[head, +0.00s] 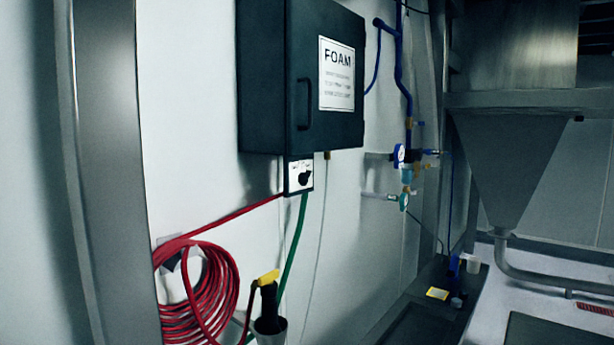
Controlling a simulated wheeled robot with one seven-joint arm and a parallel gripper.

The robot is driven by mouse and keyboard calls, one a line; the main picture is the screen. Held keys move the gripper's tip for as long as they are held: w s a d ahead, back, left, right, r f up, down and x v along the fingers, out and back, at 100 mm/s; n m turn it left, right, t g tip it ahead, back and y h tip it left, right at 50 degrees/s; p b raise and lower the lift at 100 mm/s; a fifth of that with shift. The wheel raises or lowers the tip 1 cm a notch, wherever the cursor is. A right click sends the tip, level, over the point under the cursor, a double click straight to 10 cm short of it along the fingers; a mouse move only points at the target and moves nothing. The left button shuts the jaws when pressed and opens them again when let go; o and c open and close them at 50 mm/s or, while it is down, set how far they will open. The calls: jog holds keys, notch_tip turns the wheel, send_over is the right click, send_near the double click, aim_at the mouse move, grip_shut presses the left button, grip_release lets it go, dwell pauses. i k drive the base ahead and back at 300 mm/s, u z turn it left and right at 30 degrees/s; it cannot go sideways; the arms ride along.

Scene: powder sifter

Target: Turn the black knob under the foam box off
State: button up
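The dark foam box (268,85) hangs on the white wall, with a white label reading FOAM (337,74) and a handle on its door. Just under its lower left part is a small white plate with a black knob (305,177). The knob's pointer seems to slant toward the upper right, but the plate's markings are too small to read. A red hose and a green hose meet near the plate. My gripper is not in view.
A coiled red hose (205,300) hangs at the lower left, beside a yellow-handled nozzle (268,278) in a holder. A metal post (112,170) stands at the left. Blue pipes with a gauge (399,155) and a metal hopper (507,160) are to the right.

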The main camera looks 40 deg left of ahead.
aim_at(303, 178)
jog(key=u, duration=0.7)
jog(key=i, duration=0.9)
jog(key=u, duration=0.95)
